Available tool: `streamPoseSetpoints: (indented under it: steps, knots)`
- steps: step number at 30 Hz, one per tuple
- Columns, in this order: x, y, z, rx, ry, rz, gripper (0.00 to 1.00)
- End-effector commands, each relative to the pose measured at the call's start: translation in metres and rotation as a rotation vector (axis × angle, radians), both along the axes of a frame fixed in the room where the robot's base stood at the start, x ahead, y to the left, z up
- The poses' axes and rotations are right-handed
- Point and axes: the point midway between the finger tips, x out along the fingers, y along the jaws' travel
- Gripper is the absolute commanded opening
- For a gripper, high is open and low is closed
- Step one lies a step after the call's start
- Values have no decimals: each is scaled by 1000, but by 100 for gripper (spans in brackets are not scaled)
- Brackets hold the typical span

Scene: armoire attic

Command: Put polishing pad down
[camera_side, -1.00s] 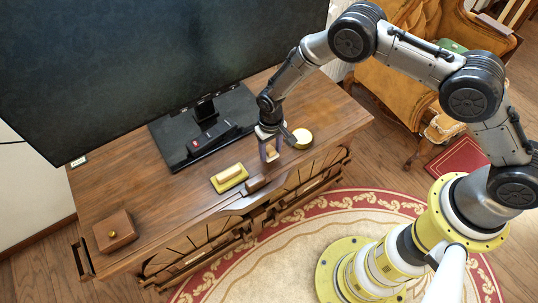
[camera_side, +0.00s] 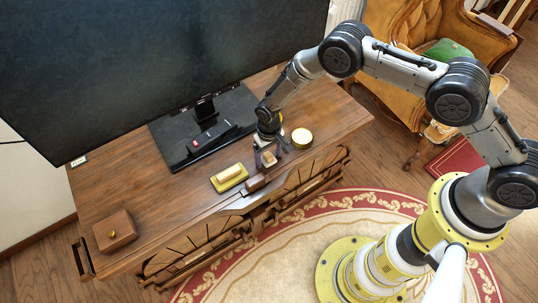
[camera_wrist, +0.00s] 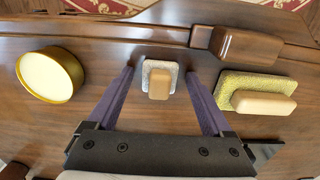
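The small pad (camera_wrist: 160,75), with a pale grey speckled base and a tan block handle, appears to lie flat on the brown wooden cabinet top. In the side view this pad (camera_side: 268,159) is below my gripper (camera_side: 270,155). In the wrist view my gripper (camera_wrist: 160,73) is open, with one purple finger on each side of the pad and a clear gap to both. A larger pad (camera_wrist: 256,95) with a yellow-green base and beige handle lies to the right of my fingers; it also shows in the side view (camera_side: 229,177).
A round gold tin (camera_side: 302,138) stands right of my gripper. A dark wooden piece (camera_side: 255,184) lies by the front edge. A large screen (camera_side: 160,60) on a black stand is behind. A wooden box (camera_side: 115,231) sits at far left, with clear cabinet top between.

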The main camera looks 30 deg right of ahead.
Motion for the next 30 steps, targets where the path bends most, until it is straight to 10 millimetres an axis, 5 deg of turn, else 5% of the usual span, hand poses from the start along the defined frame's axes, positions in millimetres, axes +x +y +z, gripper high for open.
streamPoseSetpoints:
  steps: [11, 30]
  knots:
    - [0, 0, 5, 0, 0, 0, 86]
    - [0, 0, 114, 0, -1, 0, 86]
